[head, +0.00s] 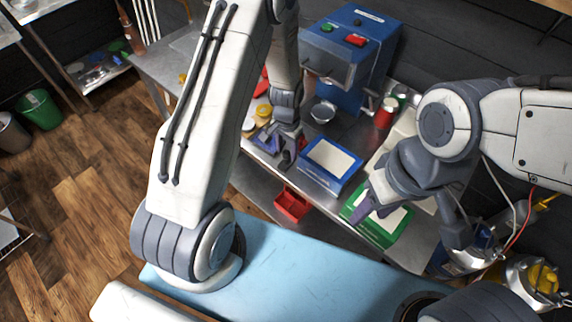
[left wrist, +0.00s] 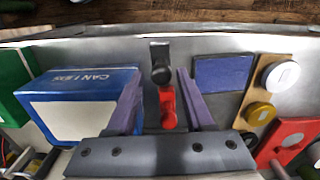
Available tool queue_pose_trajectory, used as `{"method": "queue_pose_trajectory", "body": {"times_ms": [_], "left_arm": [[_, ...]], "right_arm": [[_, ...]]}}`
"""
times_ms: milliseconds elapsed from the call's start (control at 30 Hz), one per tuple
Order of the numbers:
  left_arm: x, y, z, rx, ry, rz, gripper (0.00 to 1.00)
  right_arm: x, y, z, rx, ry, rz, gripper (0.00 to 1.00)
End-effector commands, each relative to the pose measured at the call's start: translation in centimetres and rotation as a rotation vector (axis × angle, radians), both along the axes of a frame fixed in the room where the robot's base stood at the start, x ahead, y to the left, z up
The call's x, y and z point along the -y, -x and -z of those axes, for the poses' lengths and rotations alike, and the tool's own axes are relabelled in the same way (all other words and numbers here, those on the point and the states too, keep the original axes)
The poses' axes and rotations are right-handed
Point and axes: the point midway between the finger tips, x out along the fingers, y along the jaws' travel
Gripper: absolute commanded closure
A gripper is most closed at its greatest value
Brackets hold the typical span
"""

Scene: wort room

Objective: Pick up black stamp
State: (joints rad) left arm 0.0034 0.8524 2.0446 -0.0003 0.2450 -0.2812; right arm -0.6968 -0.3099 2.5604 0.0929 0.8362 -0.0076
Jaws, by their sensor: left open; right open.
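The black stamp (left wrist: 160,62) stands on the steel bench in the left wrist view, between and around the tips of my left gripper's fingers. A red stamp (left wrist: 168,108) is close to it, nearer the palm, also between the fingers. My left gripper (left wrist: 159,78) is open and holds nothing; I cannot tell its height above the stamps. My right gripper (head: 377,207) is open over the green box (head: 384,232).
The blue box (left wrist: 78,105) with a white top lies left of the fingers. A dark blue pad (left wrist: 222,72) and a wooden rack (left wrist: 262,92) with round caps are to the right. A blue machine (head: 355,55) stands behind. A red bin (head: 292,203) is at the bench front.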

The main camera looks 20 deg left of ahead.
Motion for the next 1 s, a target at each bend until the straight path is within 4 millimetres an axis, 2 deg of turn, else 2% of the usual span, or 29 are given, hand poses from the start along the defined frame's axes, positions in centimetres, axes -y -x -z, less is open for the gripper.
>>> {"method": "queue_pose_trajectory", "body": {"times_ms": [167,433,700,733,800,867,1000], "left_arm": [[-0.1,0.0,1.4,0.0,0.0,0.0,0.47],[-0.2,0.0,5.3,0.0,0.0,0.0,0.47],[-0.2,0.0,5.4,0.001,-0.001,0.0,0.47],[-0.2,0.0,5.4,0.001,-0.001,0.0,0.51],[-0.2,0.0,5.4,0.001,-0.001,0.0,0.78],[-0.2,0.0,5.4,0.001,-0.001,0.0,1.0],[-0.2,0.0,5.4,0.001,-0.001,0.0,1.0]], "right_arm": [[0.0,0.0,1.1,0.0,0.0,0.001,0.5],[0.0,0.0,4.1,-0.001,0.0,0.007,0.5],[0.0,0.0,4.0,0.0,-0.001,0.007,0.5],[0.0,0.0,4.0,0.0,-0.001,0.007,0.5],[0.0,0.0,4.0,0.0,-0.001,0.007,0.5],[0.0,0.0,4.0,0.0,-0.001,0.007,0.5],[0.0,0.0,4.0,0.0,-0.001,0.007,0.5]]}}
